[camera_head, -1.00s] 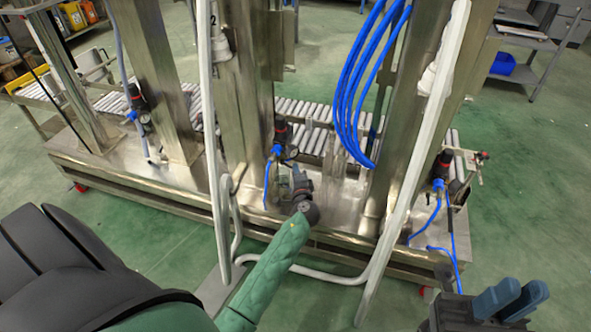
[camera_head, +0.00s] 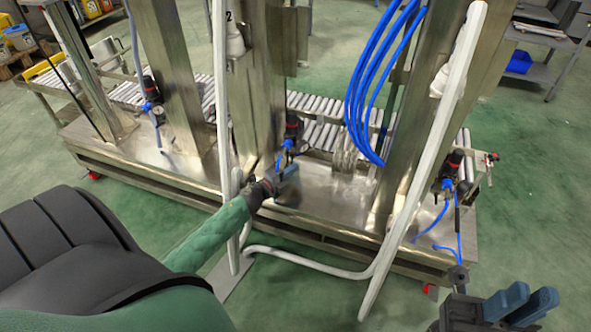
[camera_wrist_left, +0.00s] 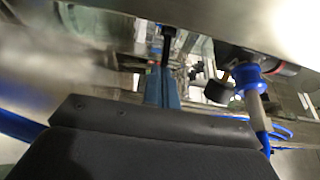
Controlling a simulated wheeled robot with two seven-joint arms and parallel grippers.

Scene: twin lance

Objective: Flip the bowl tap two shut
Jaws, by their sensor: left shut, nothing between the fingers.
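The column marked "2" (camera_head: 250,90) stands mid-frame in the head view. A black regulator with a blue fitting (camera_head: 292,128) is mounted at its lower right. My left gripper (camera_head: 291,171) is shut and empty, just below this regulator. In the left wrist view, my blue fingertips (camera_wrist_left: 163,90) point forward, and a blue fitting (camera_wrist_left: 250,76) and a black knob (camera_wrist_left: 220,91) are close on their right, apart from them. I cannot tell which part is the bowl tap's handle or how it is set. My right gripper (camera_head: 520,302) is open and empty at the lower right.
White pipes (camera_head: 430,150) run down in front of the columns and loop low near my left forearm. Blue hoses (camera_head: 366,90) hang on the right. A roller conveyor (camera_head: 320,125) lies behind.

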